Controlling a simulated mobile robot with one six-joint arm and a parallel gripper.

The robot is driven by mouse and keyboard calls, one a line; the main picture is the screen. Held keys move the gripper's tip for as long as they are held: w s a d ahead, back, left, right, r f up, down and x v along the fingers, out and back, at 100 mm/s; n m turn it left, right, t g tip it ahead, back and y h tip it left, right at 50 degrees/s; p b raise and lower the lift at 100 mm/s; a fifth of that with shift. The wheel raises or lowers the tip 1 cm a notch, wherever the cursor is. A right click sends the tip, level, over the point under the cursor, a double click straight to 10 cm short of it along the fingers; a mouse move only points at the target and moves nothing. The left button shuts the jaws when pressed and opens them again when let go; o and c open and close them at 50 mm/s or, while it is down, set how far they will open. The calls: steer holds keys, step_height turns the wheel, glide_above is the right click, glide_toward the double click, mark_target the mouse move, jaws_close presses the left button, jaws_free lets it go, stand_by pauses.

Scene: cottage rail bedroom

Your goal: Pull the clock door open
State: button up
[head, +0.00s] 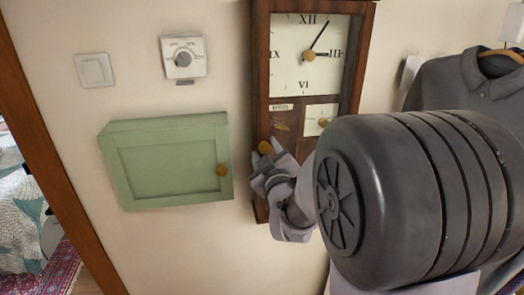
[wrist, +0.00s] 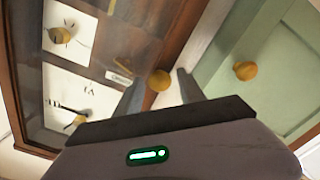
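The wall clock (head: 262,60) is a tall dark wood case with a glazed front; its door looks closed. Through the glass show a white dial (head: 290,70) and a smaller white plate (head: 313,112). A round wooden knob (head: 265,147) sits on the left edge of the clock door; it also shows in the wrist view (wrist: 159,79). My gripper (wrist: 160,77) is open, with the knob between its fingertips in the picture and a gap on each side. I cannot tell how deep the knob sits between them. My arm hides the clock's lower right part.
A green wall cabinet (head: 165,165) with a wooden knob (head: 222,170) is close to the left of the clock. A thermostat (head: 184,57) and a light switch (head: 94,70) are above it. A dark grey shirt (head: 450,85) hangs on the right.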

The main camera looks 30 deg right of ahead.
jaws_close()
stand_by(1.2)
